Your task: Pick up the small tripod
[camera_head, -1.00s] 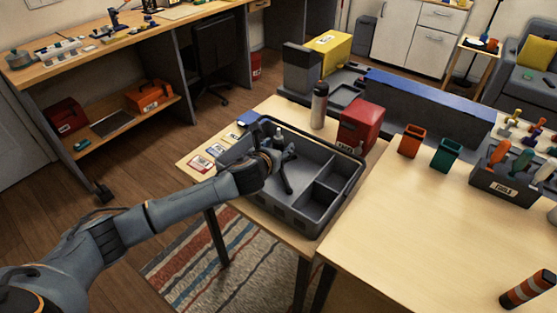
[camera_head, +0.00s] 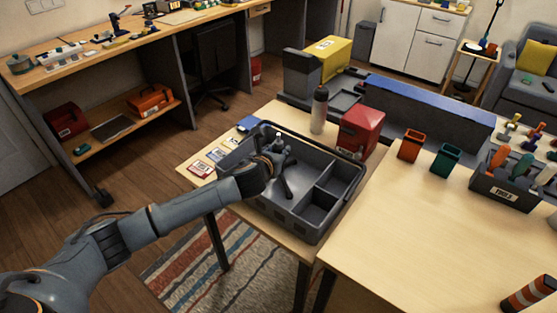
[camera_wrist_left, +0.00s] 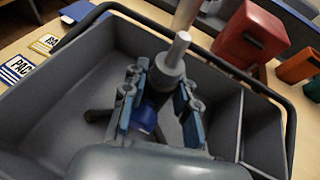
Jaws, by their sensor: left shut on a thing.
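The small tripod is in the grey divided tray (camera_head: 318,226). In the head view its pale tip (camera_head: 278,135) and a dark leg (camera_head: 288,188) show beside my left gripper (camera_head: 274,160). In the left wrist view the tripod's grey head and post (camera_wrist_left: 177,55) rise between and just beyond the two blue-padded fingers of my left gripper (camera_wrist_left: 160,88), which is shut on it. A dark leg (camera_wrist_left: 98,115) reaches out to the left of the fingers. The other legs are mostly hidden by the gripper. My right gripper is not in view.
A bottle (camera_head: 319,110) and a red box (camera_head: 361,130) stand behind the tray. Labelled cards (camera_head: 202,168) lie left of it. Orange (camera_head: 410,143) and green (camera_head: 445,160) bins stand to the right. The right table's front is largely clear.

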